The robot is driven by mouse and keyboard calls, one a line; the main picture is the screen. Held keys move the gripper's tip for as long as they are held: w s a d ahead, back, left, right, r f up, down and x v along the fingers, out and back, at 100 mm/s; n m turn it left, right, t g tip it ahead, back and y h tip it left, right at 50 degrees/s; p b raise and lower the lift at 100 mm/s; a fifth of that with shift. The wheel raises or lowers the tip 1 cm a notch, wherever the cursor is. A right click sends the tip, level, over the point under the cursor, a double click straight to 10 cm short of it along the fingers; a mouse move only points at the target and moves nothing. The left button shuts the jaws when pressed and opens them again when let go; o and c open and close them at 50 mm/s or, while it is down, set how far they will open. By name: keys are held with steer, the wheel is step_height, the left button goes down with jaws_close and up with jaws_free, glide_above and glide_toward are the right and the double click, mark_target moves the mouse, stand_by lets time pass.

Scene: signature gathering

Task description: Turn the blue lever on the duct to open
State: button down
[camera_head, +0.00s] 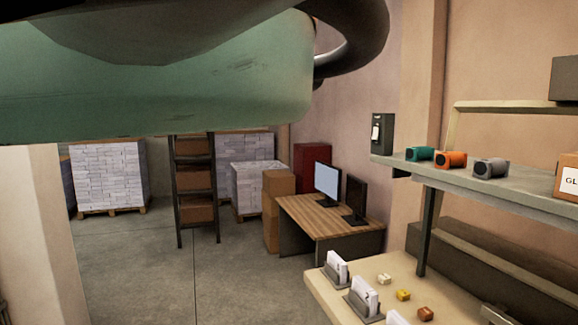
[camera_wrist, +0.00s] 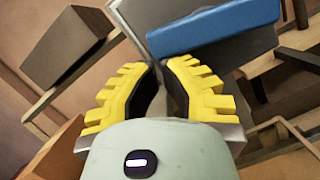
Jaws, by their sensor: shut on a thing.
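In the wrist view, a blue lever (camera_wrist: 215,26) shows as a tilted bar just beyond my fingertips, in front of a grey plate-like part (camera_wrist: 257,48). My gripper (camera_wrist: 160,66) has yellow ridged fingers drawn close together at the lever's lower left end. It is shut on the lever, though the exact contact between the tips is hard to see. The duct itself cannot be made out clearly. In the head view, neither the lever nor my gripper shows; my green arm covers the upper left.
A shelf (camera_head: 440,172) at right holds teal, orange and grey cylinders. Below it, a counter (camera_head: 330,296) bears card holders and small blocks. A desk (camera_head: 318,215) with monitors and a ladder (camera_head: 180,215) stand farther back. A dark box (camera_wrist: 68,48) is left of my fingers.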

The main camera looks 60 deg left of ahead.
steer(key=shift+r+m+g+h+b, duration=0.2)
steer(key=shift+r+m, duration=0.3)
steer(key=shift+m, duration=0.65)
steer(key=shift+r+m+g+h+b, duration=0.15)
steer(key=shift+r+m+g+b, duration=0.3)
steer(key=shift+m, duration=0.65)
steer(key=shift+r+m+g+h+b, duration=0.15)
steer(key=shift+r+m, duration=0.4)
steer(key=shift+m, duration=0.6)
steer(key=shift+d+r+m+g, duration=0.2)
steer(key=shift+r+m, duration=0.15)
steer(key=shift+m, duration=0.5)
steer(key=shift+d+r+m+g, duration=0.1)
steer(key=shift+r+m+g, duration=0.2)
steer(key=shift+m, duration=0.55)
steer(key=shift+s+d+r+m+g+b, duration=0.15)
steer(key=shift+d+r+m+b, duration=0.2)
steer(key=shift+m, duration=0.55)
steer(key=shift+s+d+r+m+g+b, duration=0.15)
steer(key=shift+d+r+m+b, duration=0.2)
steer(key=shift+m, duration=0.55)
stand_by(1.1)
